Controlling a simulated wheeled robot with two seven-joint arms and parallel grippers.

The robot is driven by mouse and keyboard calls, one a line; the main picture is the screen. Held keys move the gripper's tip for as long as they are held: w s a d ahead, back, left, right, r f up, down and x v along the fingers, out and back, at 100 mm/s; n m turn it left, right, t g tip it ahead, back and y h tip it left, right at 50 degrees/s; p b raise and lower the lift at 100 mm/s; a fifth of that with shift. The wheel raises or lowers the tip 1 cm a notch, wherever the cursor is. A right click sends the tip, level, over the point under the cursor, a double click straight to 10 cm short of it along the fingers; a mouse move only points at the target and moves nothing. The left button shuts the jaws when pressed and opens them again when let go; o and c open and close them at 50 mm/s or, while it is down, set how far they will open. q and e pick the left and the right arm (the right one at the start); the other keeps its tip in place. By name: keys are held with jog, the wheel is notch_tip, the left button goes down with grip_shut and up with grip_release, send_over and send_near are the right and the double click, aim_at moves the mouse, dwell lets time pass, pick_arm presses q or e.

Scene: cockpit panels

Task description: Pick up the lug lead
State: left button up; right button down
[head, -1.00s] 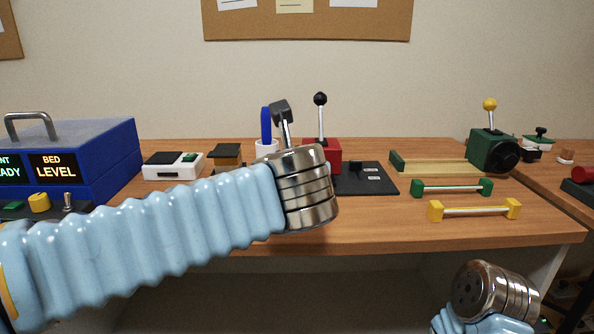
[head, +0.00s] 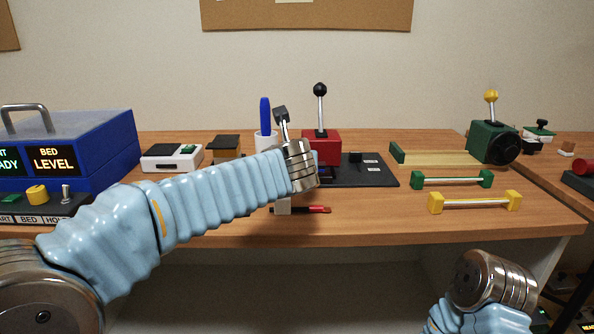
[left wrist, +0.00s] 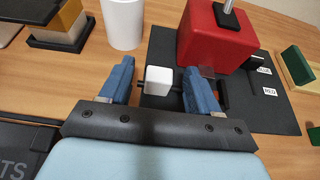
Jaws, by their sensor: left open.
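A small white block (left wrist: 158,80) with short dark parts at its sides, possibly part of the lug lead, shows between my left fingers in the left wrist view. My left gripper (left wrist: 158,84) is open, one blue finger on each side of the white block, with gaps visible. In the head view my left wrist hides most of this gripper. My right wrist shows at lower right, its fingers out of sight.
A red box with a black-knobbed lever (head: 321,146) stands on a black panel (head: 378,178) just beyond my left gripper. A white cup (left wrist: 123,22) is at its left. Green (head: 452,180) and yellow (head: 475,203) handles lie to the right. The blue console (head: 95,140) is at left.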

pick_arm(q)
grip_shut()
dwell(0.3)
